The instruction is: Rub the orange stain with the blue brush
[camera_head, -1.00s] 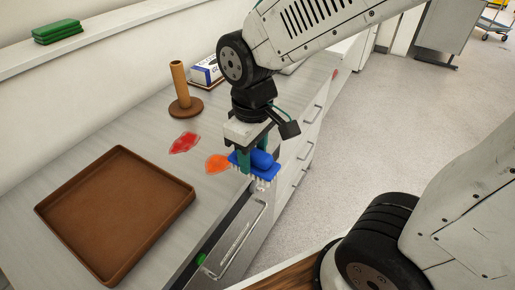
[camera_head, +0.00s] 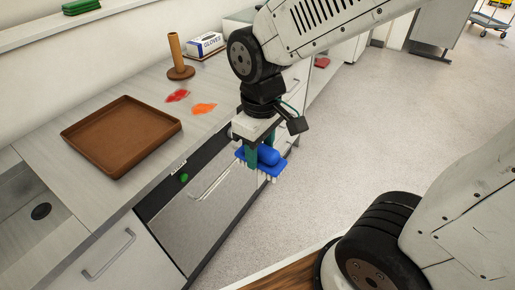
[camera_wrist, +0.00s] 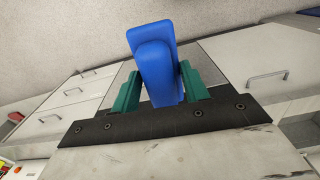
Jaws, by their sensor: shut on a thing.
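My gripper (camera_head: 259,157) is shut on the blue brush (camera_head: 270,163), which hangs bristles down in the head view. In the wrist view the blue brush (camera_wrist: 153,60) shows between the green fingers. The brush is in front of the counter edge, over the drawer fronts and floor side, apart from the counter top. The orange stain (camera_head: 203,108) lies on the counter, up and left of the brush in the head view. A red stain (camera_head: 177,96) lies just left of it.
A brown tray (camera_head: 68,132) sits on the counter at left. A brown post on a round base (camera_head: 177,57) and a glove box (camera_head: 206,45) stand behind the stains. Green pads (camera_head: 82,7) lie on the ledge. A sink (camera_head: 40,211) is at lower left.

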